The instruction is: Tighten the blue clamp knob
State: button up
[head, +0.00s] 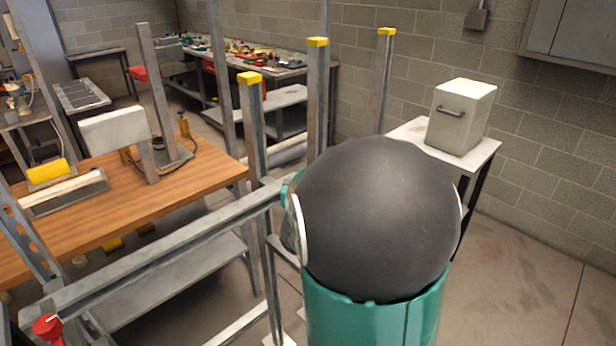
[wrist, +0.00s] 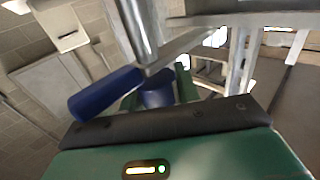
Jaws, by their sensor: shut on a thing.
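The blue clamp knob (wrist: 106,95) shows in the wrist view as a thick bar slanting down to the left, with a rounded blue part beside a metal post. My gripper (wrist: 160,82) has green fingers on either side of the rounded blue part and is shut on it. The dark edge and green body of my gripper cover the lower part of the wrist view. In the head view, my dark round arm joint and green arm link fill the middle right. The blue knob and gripper fingers are not visible there.
A metal frame with yellow-capped posts (head: 317,95) stands close to my arm. A red knob (head: 47,327) sits at its lower left. A wooden-topped bench (head: 150,192) is on the left, and a beige box (head: 461,117) stands on a small table. Open floor lies at right.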

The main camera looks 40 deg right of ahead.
jog(key=m+g+h, duration=0.1)
jog(key=m+g, duration=0.1)
jog(key=m+g+h, duration=0.2)
jog(key=g, duration=0.1)
jog(key=m+g+h, duration=0.1)
jog(key=m+g, duration=0.1)
jog(key=g, duration=0.1)
jog(key=shift+s+d, duration=0.2)
jog(key=shift+s, duration=0.1)
jog(key=m+g, duration=0.1)
jog(key=g, duration=0.1)
jog(key=m+g, duration=0.2)
jog(key=g, duration=0.1)
jog(key=s+m+g, duration=0.1)
jog(key=g, duration=0.1)
jog(key=shift+d+m+g, duration=0.1)
jog(key=shift+m+g, duration=0.2)
jog(key=shift+m, duration=0.1)
jog(key=shift+r, duration=0.1)
jog(key=o, duration=1)
jog(key=shift+d, duration=0.1)
